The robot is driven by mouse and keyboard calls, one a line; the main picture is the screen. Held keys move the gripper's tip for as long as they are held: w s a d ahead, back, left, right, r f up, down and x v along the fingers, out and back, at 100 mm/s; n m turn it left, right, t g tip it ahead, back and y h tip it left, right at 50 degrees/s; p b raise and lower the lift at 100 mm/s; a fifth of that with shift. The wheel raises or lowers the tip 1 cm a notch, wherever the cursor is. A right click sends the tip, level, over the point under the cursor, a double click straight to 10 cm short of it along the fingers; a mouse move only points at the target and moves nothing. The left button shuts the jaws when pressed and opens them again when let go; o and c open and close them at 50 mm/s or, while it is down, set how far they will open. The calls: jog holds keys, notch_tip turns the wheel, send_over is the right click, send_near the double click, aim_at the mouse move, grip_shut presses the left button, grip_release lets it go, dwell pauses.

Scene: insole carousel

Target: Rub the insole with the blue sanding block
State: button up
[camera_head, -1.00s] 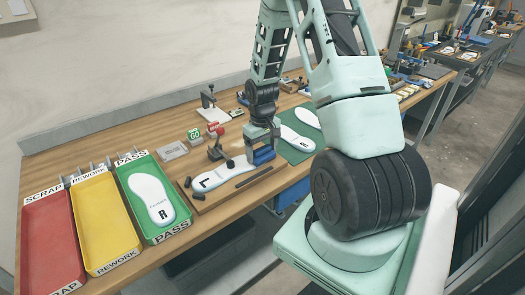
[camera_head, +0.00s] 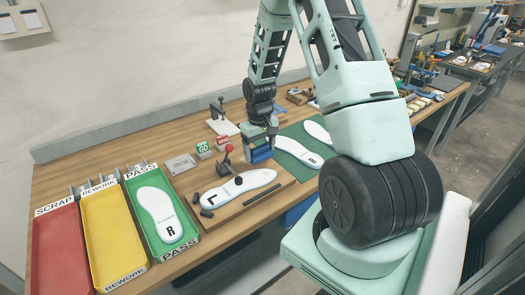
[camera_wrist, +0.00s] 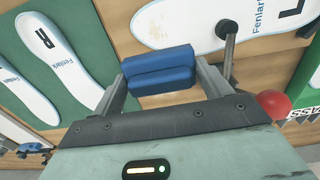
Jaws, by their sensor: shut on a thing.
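My gripper (camera_head: 262,141) is shut on the blue sanding block (camera_head: 261,155). In the wrist view the block (camera_wrist: 160,72) sits between both fingers. The white insole marked L (camera_head: 238,188) lies on a wooden board (camera_head: 250,205). In the wrist view a tan speckled patch (camera_wrist: 152,27) shows on the insole. A black clamp arm with a red knob (camera_wrist: 274,103) presses on the insole.
Red SCRAP (camera_head: 58,252), yellow REWORK (camera_head: 112,240) and green PASS trays stand at left; an insole marked R (camera_head: 160,215) lies in PASS. More insoles lie on a green mat (camera_head: 297,135) at right. A small stand (camera_head: 221,127) is behind.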

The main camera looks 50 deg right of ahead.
aim_at(260, 147)
jog(key=shift+r+p, duration=1.2)
jog(key=shift+r, duration=0.65)
jog(key=p, duration=0.4)
jog(key=shift+r, duration=0.35)
jog(key=shift+p, duration=0.55)
jog(key=shift+f+p, duration=0.1)
jog(key=shift+p, duration=0.35)
